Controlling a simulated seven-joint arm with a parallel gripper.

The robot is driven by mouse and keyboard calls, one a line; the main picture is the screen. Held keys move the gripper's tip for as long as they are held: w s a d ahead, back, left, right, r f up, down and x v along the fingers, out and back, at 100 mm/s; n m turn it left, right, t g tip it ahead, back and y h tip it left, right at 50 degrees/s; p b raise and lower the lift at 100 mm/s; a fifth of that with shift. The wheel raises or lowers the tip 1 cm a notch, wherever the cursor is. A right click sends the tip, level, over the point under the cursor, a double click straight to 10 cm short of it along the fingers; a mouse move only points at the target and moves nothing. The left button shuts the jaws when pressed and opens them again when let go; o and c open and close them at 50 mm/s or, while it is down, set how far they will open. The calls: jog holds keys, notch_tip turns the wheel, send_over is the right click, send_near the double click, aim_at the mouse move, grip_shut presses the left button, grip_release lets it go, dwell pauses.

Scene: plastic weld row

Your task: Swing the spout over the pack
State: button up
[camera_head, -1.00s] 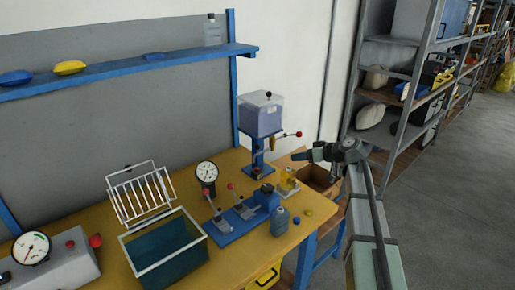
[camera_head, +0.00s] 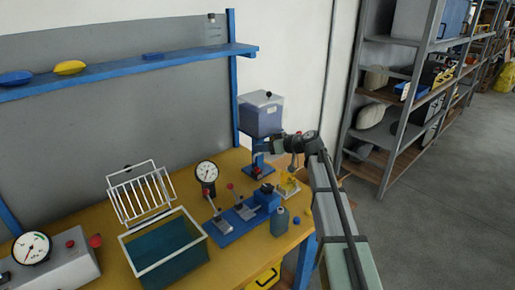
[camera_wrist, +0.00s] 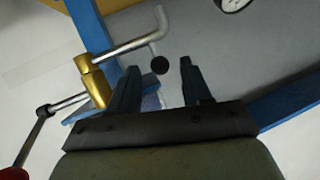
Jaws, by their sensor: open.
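The spout (camera_wrist: 130,45) is a bent silver pipe coming from a brass body (camera_wrist: 94,80) in the wrist view. A thin stem with a black ball knob (camera_wrist: 160,65) sticks out from it. My gripper (camera_wrist: 160,69) is open, and the knob appears between its fingertips; I cannot tell whether they touch it. In the head view my gripper (camera_head: 266,144) is just below the clear-walled hopper (camera_head: 261,116), hiding most of the spout. A yellowish item (camera_head: 288,185), which may be the pack, sits on a small stand below and to the right.
A lever with a red ball (camera_wrist: 14,174) extends from the brass body. A blue post (camera_wrist: 90,25) stands close by. A blue clamp base (camera_head: 236,226), a grey-blue bottle (camera_head: 280,222), a dial gauge (camera_head: 207,173) and a blue-green tank (camera_head: 168,250) occupy the bench.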

jog(key=shift+x, duration=1.8)
grip_shut()
